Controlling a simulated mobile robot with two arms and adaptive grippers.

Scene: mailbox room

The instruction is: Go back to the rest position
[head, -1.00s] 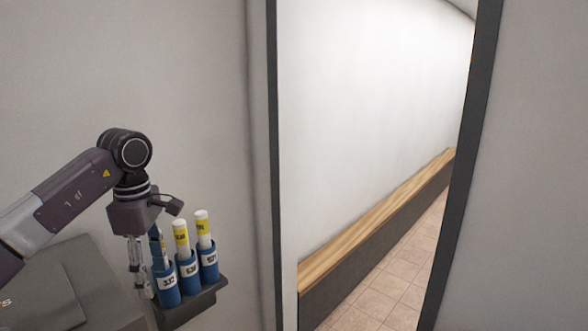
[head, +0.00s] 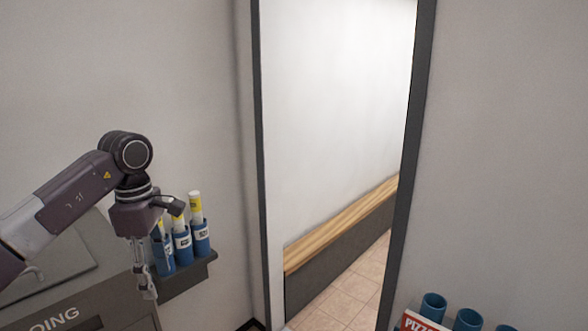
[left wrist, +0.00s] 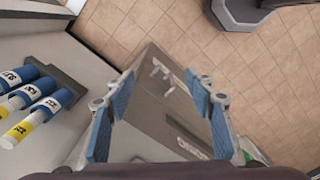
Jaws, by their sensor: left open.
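My left gripper (head: 144,284) hangs pointing down at the left of the head view, in front of a wall rack. In the left wrist view my left gripper (left wrist: 160,120) has its two blue-padded fingers wide apart with nothing between them. Blue tube holders (head: 182,245) with yellow and white rolls stand in the rack, just right of the gripper in the head view. They also show at the left of the left wrist view (left wrist: 30,95), apart from the fingers. My right gripper is not in view.
A grey box with lettering (head: 60,310) is below my left arm. A doorway frame (head: 412,150) opens on a corridor with a wooden-topped bench (head: 340,225). More blue tubes (head: 433,305) and a red pizza box or leaflet (head: 420,322) are at the lower right. Tiled floor is clear.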

